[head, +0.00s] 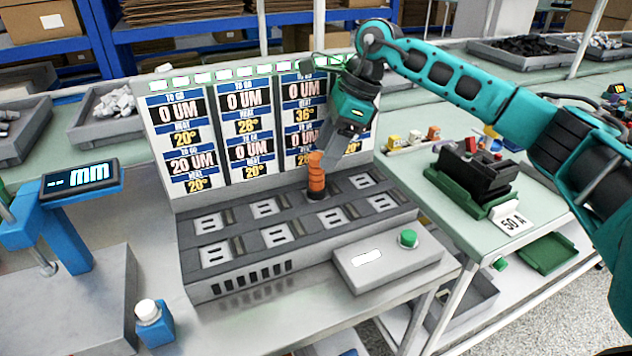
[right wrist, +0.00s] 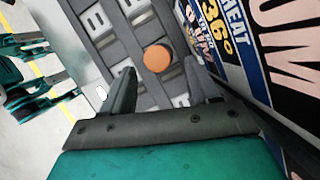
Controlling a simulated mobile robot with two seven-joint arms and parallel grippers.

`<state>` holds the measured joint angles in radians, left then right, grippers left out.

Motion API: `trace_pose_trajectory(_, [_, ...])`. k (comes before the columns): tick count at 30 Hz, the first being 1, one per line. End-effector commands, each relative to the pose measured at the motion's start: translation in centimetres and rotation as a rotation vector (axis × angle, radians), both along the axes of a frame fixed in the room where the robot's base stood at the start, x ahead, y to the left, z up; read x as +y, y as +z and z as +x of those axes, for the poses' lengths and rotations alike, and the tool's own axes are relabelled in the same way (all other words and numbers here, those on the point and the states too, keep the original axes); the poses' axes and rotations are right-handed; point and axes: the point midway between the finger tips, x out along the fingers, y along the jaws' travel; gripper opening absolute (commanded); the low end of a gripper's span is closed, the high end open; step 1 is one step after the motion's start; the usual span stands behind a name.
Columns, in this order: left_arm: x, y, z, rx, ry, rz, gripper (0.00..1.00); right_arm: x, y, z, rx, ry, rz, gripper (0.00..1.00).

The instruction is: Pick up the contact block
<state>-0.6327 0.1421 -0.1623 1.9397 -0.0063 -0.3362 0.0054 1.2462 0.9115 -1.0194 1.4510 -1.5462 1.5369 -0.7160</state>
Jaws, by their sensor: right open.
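An orange ribbed upright piece (head: 316,172) with a dark base stands on the grey test fixture (head: 240,283); I take it for the contact block, though I cannot be sure. My right gripper (head: 338,168) reaches down over the fixture from the right, open, with a finger close beside the orange piece. In the right wrist view the round orange top (right wrist: 157,59) shows between and just beyond the open fingers of the right gripper (right wrist: 163,80). I cannot tell whether a finger touches it. My left gripper is not in view.
A display panel (head: 218,100) stands close behind the fixture. A box with a green button (head: 408,238) is in front. A black block (head: 475,173) sits in a green holder at right, by a 50 A card (head: 511,222). A blue gauge (head: 75,235) stands at left.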

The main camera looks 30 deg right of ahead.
Motion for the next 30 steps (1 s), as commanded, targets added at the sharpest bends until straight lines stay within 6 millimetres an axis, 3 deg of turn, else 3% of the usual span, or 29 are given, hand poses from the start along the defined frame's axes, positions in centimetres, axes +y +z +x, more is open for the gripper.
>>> trace_pose_trajectory(15, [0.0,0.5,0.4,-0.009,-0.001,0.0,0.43,2.0,-5.3,0.6,0.0,0.001,0.001,0.6])
trace_pose_trajectory(23, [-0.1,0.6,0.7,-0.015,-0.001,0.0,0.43,2.1,-5.6,0.7,-0.001,0.001,0.001,0.6])
trace_pose_trajectory(30, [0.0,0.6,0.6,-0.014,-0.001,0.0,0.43,2.1,-5.6,0.7,0.0,0.0,0.001,0.38])
